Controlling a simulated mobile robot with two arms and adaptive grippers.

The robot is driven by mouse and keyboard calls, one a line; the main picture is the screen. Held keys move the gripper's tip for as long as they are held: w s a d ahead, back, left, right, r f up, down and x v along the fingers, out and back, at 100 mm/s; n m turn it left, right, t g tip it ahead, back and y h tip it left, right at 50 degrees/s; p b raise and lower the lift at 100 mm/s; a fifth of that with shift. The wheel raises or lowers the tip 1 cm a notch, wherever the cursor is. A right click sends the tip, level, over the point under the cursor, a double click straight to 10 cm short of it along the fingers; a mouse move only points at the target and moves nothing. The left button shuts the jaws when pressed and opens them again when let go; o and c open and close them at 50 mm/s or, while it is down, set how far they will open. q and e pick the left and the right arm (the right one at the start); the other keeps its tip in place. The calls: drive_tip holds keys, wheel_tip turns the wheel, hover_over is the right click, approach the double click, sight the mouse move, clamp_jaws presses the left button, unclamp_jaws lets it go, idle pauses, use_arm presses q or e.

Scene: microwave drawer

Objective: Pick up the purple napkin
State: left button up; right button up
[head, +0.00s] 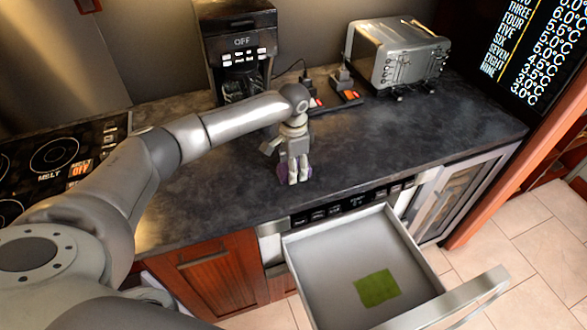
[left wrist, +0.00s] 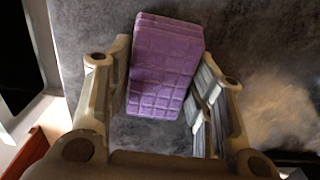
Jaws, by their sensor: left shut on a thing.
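The purple napkin (left wrist: 165,65) is a folded, quilted block between the two fingers of my left gripper (left wrist: 163,110) in the left wrist view. In the head view, my left gripper (head: 293,178) points down at the dark countertop, near its front edge. The gripper is shut on the napkin. I cannot tell whether the napkin still touches the counter. My right gripper is not in view.
An open microwave drawer (head: 322,252) below the counter holds a green cloth (head: 377,288). A coffee maker (head: 238,45) and a toaster (head: 397,52) stand at the back of the counter (head: 430,130). A stovetop (head: 60,150) is at left. The counter right of my gripper is clear.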

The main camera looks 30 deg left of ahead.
use_arm(q)
drive_tip(key=shift+r+b, duration=0.45)
drive_tip(key=shift+r, duration=0.1)
drive_tip(key=s+d+r+b, duration=0.3)
drive_tip(key=s+d+r, duration=0.6)
drive_tip(key=r, duration=0.3)
drive_tip(key=shift+s+d+b, duration=0.3)
drive_tip(key=shift+s+d, duration=0.05)
drive_tip(key=shift+d, duration=0.25)
